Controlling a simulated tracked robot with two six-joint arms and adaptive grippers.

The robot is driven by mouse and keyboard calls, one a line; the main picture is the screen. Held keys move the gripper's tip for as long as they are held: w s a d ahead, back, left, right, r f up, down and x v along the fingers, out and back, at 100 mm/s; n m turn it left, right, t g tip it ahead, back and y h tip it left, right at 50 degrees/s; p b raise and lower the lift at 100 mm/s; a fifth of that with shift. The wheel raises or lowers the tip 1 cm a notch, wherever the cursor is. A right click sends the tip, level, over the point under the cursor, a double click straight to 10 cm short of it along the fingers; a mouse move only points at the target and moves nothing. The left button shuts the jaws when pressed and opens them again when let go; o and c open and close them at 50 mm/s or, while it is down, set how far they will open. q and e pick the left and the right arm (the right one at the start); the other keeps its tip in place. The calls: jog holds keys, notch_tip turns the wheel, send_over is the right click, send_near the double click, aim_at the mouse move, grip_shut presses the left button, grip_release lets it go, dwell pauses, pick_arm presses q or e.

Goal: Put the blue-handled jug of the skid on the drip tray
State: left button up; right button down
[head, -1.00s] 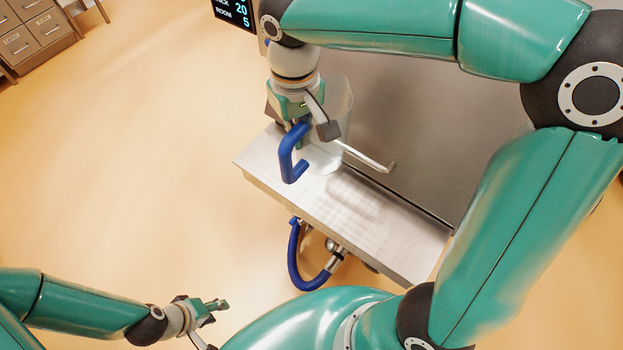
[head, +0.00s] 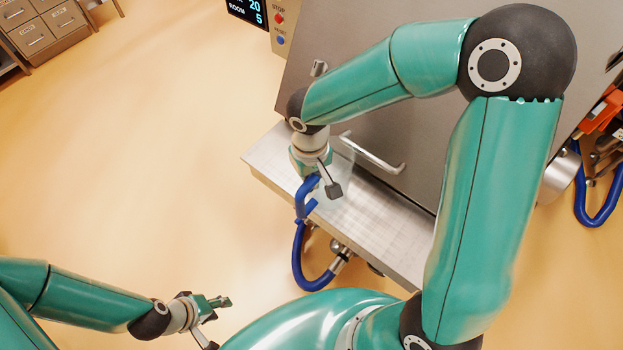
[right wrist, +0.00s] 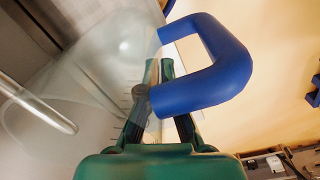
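The clear jug (right wrist: 100,70) with its blue handle (right wrist: 228,65) fills much of the right wrist view. My right gripper (right wrist: 160,68) has its fingers close together at the handle side of the jug, shut on it; the exact contact is partly hidden by the handle. In the head view, the right gripper (head: 312,172) and blue handle (head: 303,198) are at the front edge of the flat steel tray (head: 395,225); the jug body is mostly hidden, so I cannot tell whether it touches the tray. My left gripper (head: 220,302) is empty at lower left, its fingers seemingly near each other.
A steel cabinet front with a bar handle (head: 372,153) rises behind the tray. A blue loop (head: 305,262) hangs below the tray. A display panel (head: 247,12) with buttons is at the top. Tools and another blue loop (head: 598,195) are at the right. The left floor is clear.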

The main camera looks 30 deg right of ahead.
jog(key=shift+f, duration=0.2)
jog(key=c, duration=1.3)
grip_release()
jog(key=shift+r, duration=0.1)
